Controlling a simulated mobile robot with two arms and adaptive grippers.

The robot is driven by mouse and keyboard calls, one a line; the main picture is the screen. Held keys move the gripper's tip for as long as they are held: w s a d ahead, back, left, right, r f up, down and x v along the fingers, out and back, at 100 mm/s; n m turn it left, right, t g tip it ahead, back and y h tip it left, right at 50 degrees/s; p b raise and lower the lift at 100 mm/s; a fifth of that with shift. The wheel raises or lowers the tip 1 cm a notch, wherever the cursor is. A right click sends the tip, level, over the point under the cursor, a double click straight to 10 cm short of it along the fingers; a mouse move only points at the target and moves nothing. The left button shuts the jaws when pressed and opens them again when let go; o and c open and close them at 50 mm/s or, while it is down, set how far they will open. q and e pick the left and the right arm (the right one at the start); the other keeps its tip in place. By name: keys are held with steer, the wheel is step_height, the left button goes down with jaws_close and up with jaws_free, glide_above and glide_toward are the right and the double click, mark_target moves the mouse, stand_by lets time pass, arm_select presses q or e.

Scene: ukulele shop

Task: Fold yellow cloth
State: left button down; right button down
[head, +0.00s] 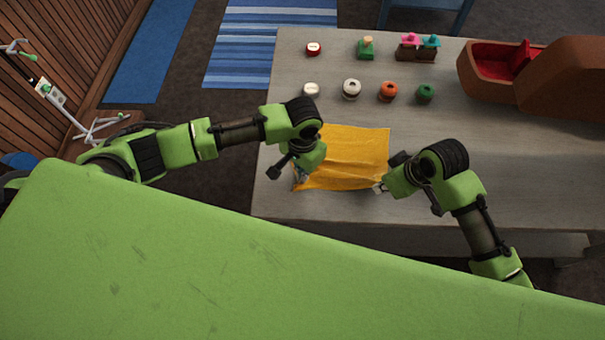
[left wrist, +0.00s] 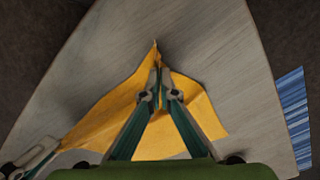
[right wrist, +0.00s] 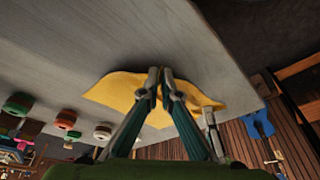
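The yellow cloth (head: 352,150) lies on the grey table, mostly flat with light wrinkles. My left gripper (head: 301,177) is at its near left corner in the head view. In the left wrist view, the left fingers (left wrist: 160,92) are closed together with a raised peak of the cloth (left wrist: 110,105) pinched between them. My right gripper (head: 379,187) is at the near right corner. In the right wrist view, its fingers (right wrist: 160,88) are closed together at the edge of the cloth (right wrist: 115,90), which appears pinched between them. The exact grip is partly hidden by the fingers.
The table (head: 480,185) is clear to the right of the cloth. Beyond the cloth stand several small round items, including a white one (head: 351,89), an orange one (head: 387,91) and a green one (head: 425,93). A brown case with red lining (head: 495,62) sits at the back right.

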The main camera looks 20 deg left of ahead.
arm_select(q)
steer(key=shift+r, duration=0.1)
step_height(320, 180, up, 5)
steer(key=shift+f, duration=0.1)
stand_by(0.5)
